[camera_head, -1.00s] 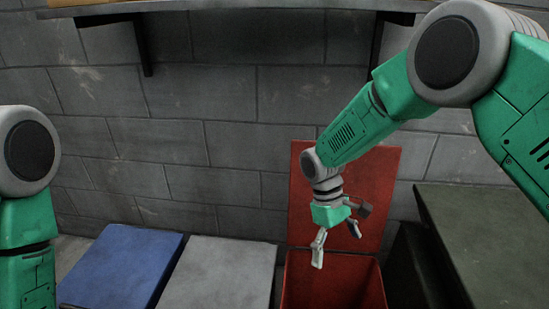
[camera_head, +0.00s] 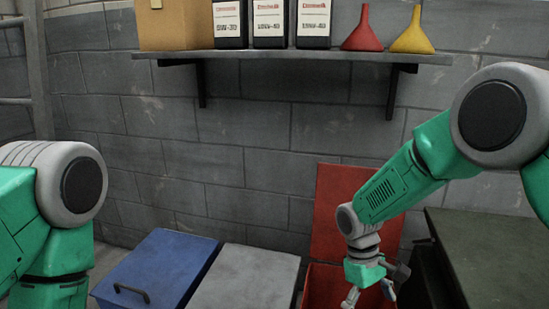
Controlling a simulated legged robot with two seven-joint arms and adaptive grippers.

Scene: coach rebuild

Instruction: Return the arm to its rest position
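My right arm comes in from the right and reaches down over the open red bin (camera_head: 327,284). My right gripper (camera_head: 369,295) hangs in front of that bin's opening. Its fingers are spread apart with nothing seen between them, and the tips are close to the bottom edge of the picture. My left arm shows at the left, bent downward, and its gripper is below the picture.
A blue lidded bin (camera_head: 165,262) and a grey lidded bin (camera_head: 249,277) stand left of the red one, with its raised red lid (camera_head: 335,215). A dark green surface (camera_head: 490,245) is at right. A wall shelf (camera_head: 290,55) holds a box, bottles and two funnels.

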